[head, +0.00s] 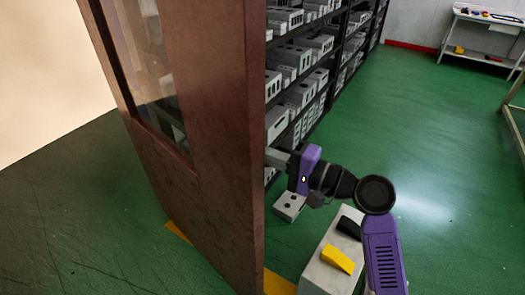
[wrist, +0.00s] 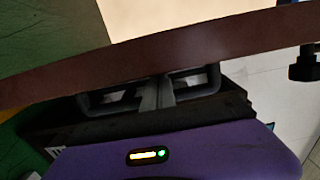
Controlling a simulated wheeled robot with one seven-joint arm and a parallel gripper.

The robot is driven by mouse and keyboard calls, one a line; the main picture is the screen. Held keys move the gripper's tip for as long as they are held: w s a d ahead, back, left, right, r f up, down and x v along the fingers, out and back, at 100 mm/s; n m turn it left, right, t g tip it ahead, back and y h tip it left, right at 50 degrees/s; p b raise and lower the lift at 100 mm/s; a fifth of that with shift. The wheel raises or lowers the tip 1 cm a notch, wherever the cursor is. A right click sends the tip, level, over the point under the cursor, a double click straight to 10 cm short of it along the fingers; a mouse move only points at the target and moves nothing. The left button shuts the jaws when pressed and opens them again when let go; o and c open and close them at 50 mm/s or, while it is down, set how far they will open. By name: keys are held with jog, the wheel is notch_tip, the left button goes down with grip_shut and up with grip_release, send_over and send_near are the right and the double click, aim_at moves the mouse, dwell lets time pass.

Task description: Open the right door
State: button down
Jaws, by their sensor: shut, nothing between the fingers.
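A brown door (head: 215,150) with a glass pane (head: 155,75) stands in the left and middle of the head view, and its near vertical edge faces me. Open room shows to the right of that edge. In the wrist view the door (wrist: 150,52) crosses the upper part as a slanted brown band. My gripper (head: 276,158) is at the right side of the door edge, its tips close to the door. In the wrist view my gripper (wrist: 157,92) has its fingers together just below the band; I cannot tell whether they touch it. No handle can be made out in the head view.
Dark racks (head: 342,65) with several grey moulds stand behind the door. A small table (head: 487,22) with tools is at the back right. The green floor (head: 440,140) is clear to the right. A yellow floor strip (head: 278,283) runs under the door.

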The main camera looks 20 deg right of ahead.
jog(key=s+a+p, duration=0.3)
jog(key=s+a, duration=0.2)
jog(key=a, duration=0.8)
jog(key=shift+a+p, duration=0.2)
jog(key=shift+p, duration=0.2)
